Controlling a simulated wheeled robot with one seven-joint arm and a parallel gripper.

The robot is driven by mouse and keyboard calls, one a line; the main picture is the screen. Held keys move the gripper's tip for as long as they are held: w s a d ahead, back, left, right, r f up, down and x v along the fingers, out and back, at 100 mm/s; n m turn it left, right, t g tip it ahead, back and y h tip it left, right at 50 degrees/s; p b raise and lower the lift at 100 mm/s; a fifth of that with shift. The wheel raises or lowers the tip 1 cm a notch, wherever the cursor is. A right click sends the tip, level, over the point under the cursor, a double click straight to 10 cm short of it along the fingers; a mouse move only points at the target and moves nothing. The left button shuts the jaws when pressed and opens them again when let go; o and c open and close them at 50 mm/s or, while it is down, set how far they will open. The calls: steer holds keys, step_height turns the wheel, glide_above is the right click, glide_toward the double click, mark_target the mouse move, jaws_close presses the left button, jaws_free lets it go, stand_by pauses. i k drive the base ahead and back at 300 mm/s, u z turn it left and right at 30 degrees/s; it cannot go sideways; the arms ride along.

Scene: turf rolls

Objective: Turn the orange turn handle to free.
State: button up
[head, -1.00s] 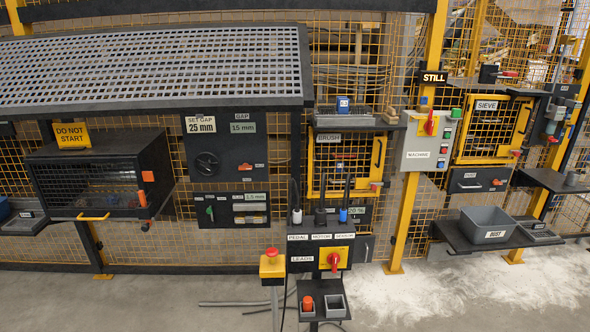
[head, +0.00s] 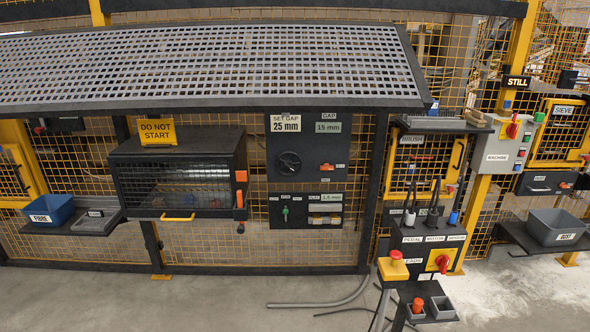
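An orange upright handle (head: 240,198) is at the lower right front corner of the dark mesh-fronted box (head: 178,150), below a square orange piece (head: 241,176). A smaller orange handle (head: 326,167) lies flat on the black SET GAP panel (head: 280,178), right of the round black dial (head: 288,162). Another small orange piece (head: 564,185) is on the drawer at the right. I cannot tell which of these is the turn handle, and no "free" marking is readable. My gripper is not in view.
A DO NOT START sign (head: 157,131) sits on the box. A blue bin (head: 49,210) stands on a shelf at left. Floor at front left is clear; a grey hose (head: 325,300) lies mid-floor.

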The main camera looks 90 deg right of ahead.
mark_target(326, 167)
steer(key=i, duration=0.6)
steer(key=z, duration=3.4)
steer(key=i, duration=1.65)
